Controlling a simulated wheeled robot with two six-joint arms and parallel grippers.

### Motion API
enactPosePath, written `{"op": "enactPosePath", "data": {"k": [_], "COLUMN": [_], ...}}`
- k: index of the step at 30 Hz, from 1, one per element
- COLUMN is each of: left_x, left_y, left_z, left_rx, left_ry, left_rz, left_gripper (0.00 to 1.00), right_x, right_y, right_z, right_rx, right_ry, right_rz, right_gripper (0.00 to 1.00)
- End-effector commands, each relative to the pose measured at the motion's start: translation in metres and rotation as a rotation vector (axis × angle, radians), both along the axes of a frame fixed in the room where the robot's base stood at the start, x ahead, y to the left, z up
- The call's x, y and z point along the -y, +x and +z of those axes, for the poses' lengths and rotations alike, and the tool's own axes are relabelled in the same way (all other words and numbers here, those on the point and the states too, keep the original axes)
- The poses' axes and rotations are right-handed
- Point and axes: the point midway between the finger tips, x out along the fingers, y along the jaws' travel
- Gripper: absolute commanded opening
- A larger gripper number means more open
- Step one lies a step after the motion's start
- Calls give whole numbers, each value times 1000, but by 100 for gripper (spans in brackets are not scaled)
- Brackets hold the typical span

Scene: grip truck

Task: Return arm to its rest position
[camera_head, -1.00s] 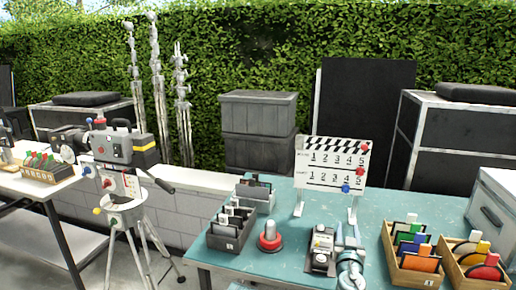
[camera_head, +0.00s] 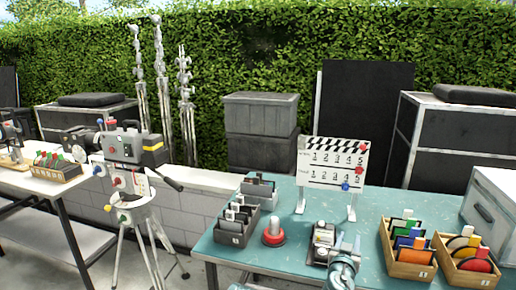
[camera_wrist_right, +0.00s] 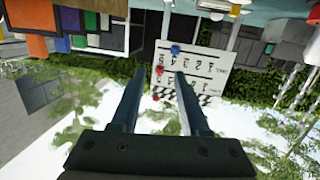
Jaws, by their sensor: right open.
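My right gripper (camera_head: 348,243) shows at the bottom centre of the head view, in front of the clapper board (camera_head: 335,166). Its two fingers are apart with nothing between them. In the right wrist view the same gripper (camera_wrist_right: 160,74) is open and empty. There the clapper board (camera_wrist_right: 190,75) appears upside down beyond the fingertips, with blue and red knobs on it. The lower part of my right arm runs out of the bottom of the head view. My left gripper is not in view.
The teal table (camera_head: 300,250) holds a red button (camera_head: 273,235), a dark slotted box (camera_head: 236,238), a small box device (camera_head: 321,243) close beside my gripper, and wooden filter trays (camera_head: 408,270). A camera on a tripod (camera_head: 123,150) stands left of the table.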

Motion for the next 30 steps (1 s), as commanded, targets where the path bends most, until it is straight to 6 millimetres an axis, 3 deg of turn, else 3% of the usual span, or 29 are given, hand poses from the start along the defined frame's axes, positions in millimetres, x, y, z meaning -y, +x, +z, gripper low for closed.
{"op": "enactPosePath", "data": {"k": [8, 11, 15, 18, 24, 30], "left_x": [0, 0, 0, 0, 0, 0], "left_y": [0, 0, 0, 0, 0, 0], "left_z": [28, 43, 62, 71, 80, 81], "left_rx": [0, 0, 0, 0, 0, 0], "left_ry": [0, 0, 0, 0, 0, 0], "left_rz": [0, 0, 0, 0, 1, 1], "left_gripper": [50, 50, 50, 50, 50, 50], "right_x": [-24, -52, -116, -156, -205, -217], "right_y": [-29, -55, -114, -155, -211, -226], "right_z": [-32, -58, -96, -109, -114, -114], "right_rx": [-308, -546, -969, -1204, -1474, -1542], "right_ry": [30, 47, 59, 58, 45, 40], "right_rz": [-108, -96, 49, 199, 446, 524], "right_gripper": [45, 45, 45, 45, 45, 45]}}
